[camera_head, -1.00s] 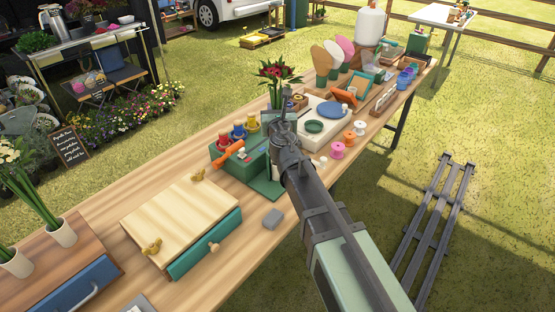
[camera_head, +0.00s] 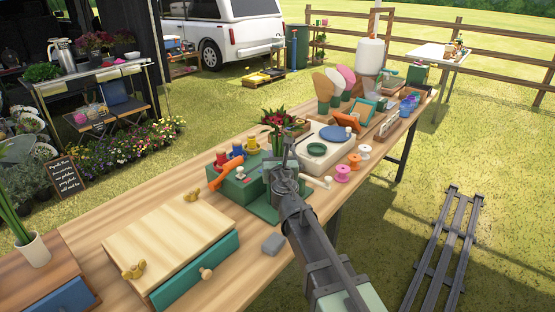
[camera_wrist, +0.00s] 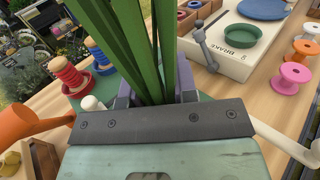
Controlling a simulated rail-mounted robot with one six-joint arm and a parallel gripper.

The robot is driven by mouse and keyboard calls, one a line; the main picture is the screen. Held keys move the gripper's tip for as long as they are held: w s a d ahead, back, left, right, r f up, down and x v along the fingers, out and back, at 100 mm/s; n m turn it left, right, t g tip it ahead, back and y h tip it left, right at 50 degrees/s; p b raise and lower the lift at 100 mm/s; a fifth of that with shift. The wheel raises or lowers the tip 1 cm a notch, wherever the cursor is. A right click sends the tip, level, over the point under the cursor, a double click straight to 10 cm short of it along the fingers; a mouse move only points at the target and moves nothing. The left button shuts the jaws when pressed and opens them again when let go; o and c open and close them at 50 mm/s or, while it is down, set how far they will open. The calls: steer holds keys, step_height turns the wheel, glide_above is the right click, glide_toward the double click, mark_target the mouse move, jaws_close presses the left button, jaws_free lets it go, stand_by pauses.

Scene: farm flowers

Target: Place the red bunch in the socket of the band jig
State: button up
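The red bunch (camera_head: 277,119) has dark red flowers and green leaves and stands upright above my gripper (camera_head: 287,160). In the wrist view its thick green stems (camera_wrist: 138,45) run down between the two fingers of my gripper (camera_wrist: 157,92), which look closed on them. The flower heads are outside the wrist view. The green band jig (camera_head: 238,187), with coloured spools on top, is just left of my gripper, and its green base plate (camera_head: 262,212) extends beneath. The socket is hidden behind my gripper and arm, so I cannot tell whether the stem ends touch it.
A white brake unit (camera_head: 325,141) with a lever stands just behind. Pink and orange spools (camera_head: 342,173) are to the right. A wooden drawer box (camera_head: 168,237) and grey block (camera_head: 272,243) are nearer.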

steer(key=o, duration=0.4)
steer(key=s+d, duration=0.2)
steer(key=s, duration=1)
steer(key=s+d+f+m+g+h, duration=0.1)
steer(key=d+f+m+g+h, duration=0.25)
steer(key=d+m, duration=0.55)
steer(key=s+d+f+m+g+h, duration=0.1)
steer(key=d+f+m+g+h, duration=0.3)
steer(key=d+m, duration=0.6)
steer(key=s+f+m+g+y, duration=0.1)
steer(key=s+f+m+g, duration=0.2)
steer(key=m, duration=0.3)
steer(key=s+f+m+g+y, duration=0.2)
steer(key=s+f+m+g, duration=0.1)
steer(key=s+m+g, duration=0.1)
steer(key=s+a+f+m+g+y, duration=0.1)
steer(key=s+f+m+g+y, duration=0.1)
steer(key=s+m, duration=0.4)
steer(key=shift+f+m+g, duration=0.65)
steer(key=shift+f+m, duration=0.05)
steer(key=shift+m, duration=0.6)
